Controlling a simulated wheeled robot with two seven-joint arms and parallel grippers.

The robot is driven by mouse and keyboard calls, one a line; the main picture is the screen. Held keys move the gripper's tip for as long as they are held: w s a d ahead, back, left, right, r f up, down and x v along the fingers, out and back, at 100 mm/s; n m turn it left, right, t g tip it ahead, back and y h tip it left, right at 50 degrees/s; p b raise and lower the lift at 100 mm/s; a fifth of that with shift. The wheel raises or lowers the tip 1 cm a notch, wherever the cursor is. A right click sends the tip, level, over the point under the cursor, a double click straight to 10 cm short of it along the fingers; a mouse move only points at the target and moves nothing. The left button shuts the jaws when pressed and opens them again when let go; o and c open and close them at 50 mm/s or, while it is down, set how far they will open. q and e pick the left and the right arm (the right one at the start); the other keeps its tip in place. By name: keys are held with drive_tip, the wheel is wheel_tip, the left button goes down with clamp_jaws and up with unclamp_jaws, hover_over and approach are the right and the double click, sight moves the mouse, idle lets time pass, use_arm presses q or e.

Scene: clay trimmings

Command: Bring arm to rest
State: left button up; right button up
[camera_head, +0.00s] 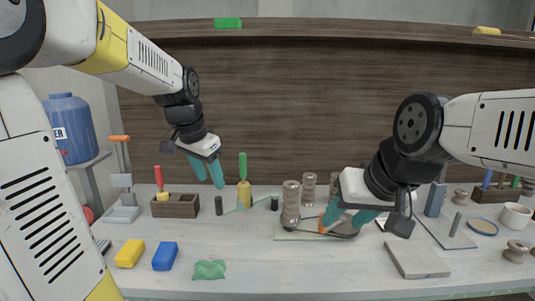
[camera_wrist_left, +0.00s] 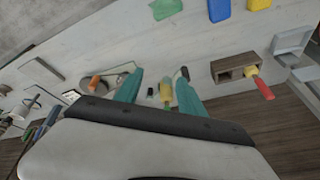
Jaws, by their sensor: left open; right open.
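My left gripper (camera_head: 207,172) is open and empty, raised above the back of the worktable, left of the green-handled tool (camera_head: 244,192). In the left wrist view its two teal fingers (camera_wrist_left: 158,90) are spread, with a yellow-and-green tool (camera_wrist_left: 166,92) seen between them in the background. My right gripper (camera_head: 348,214) is open, low over the table at the dark round plate (camera_head: 338,229), near something orange at a fingertip. Whether it touches the plate I cannot tell.
A wooden block holder (camera_head: 175,206), a yellow block (camera_head: 130,253), a blue block (camera_head: 165,256) and a green cloth-like piece (camera_head: 209,269) are on the left. Ribbed cylinders (camera_head: 291,205) stand by the plate. A grey slab (camera_head: 417,259) lies front right. The front middle is clear.

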use_arm(q)
drive_tip(key=s+n+t, duration=0.2)
drive_tip(key=s+n, duration=0.4)
drive_tip(key=s, duration=1.2)
drive_tip(key=shift+d+h, duration=0.4)
